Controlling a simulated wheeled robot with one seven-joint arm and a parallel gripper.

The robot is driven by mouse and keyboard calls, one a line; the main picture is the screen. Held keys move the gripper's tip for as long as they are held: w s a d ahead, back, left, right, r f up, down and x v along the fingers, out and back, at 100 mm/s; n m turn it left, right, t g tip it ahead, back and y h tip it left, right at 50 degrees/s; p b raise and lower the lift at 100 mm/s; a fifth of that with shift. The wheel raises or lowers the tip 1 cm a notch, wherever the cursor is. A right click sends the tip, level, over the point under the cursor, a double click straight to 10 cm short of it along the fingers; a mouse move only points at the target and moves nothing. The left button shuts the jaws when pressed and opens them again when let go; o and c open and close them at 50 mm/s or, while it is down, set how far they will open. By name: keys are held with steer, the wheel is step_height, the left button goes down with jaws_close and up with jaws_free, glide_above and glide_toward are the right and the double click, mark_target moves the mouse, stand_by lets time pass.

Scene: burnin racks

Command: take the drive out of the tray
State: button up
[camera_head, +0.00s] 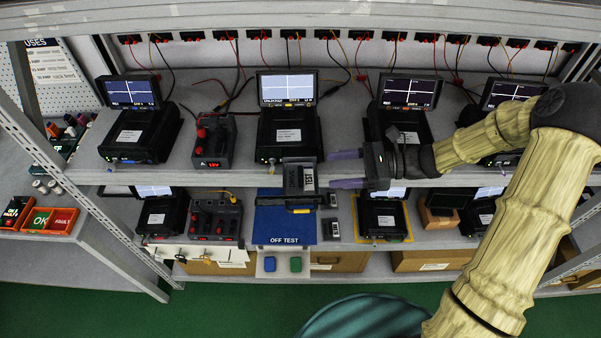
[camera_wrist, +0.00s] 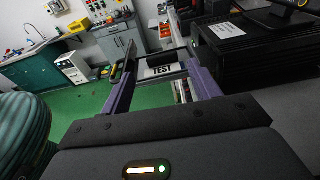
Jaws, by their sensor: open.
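The drive (camera_head: 308,178), dark with a pale label reading TEST, sits in a tray (camera_head: 301,207) that sticks out from the front of the middle upper black unit (camera_head: 288,132). My gripper (camera_head: 333,170) is just right of the drive, its two purple fingers apart and pointing left at it. The gap between the fingers looks empty at the tips. In the wrist view, the TEST label on the drive (camera_wrist: 161,70) shows between the fingertips of my gripper (camera_wrist: 160,77), beyond them. I cannot tell whether any fingertip touches the tray.
Other black units with screens stand left (camera_head: 138,133) and right on the upper shelf (camera_head: 95,176). A blue OFF TEST mat (camera_head: 284,225) lies below the tray on the lower shelf. Cables hang along the back.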

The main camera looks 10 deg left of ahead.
mark_target(301, 174)
steer(key=shift+x, duration=0.9)
steer(key=shift+a, duration=0.1)
steer(key=p+x, duration=0.2)
steer(key=x, duration=0.1)
steer(key=p+x, duration=0.1)
steer(key=x, duration=0.1)
steer(key=shift+f, duration=0.4)
steer(key=shift+c, duration=0.2)
steer(key=c, duration=1)
step_height(301, 174, up, 10)
steer(key=b, duration=0.2)
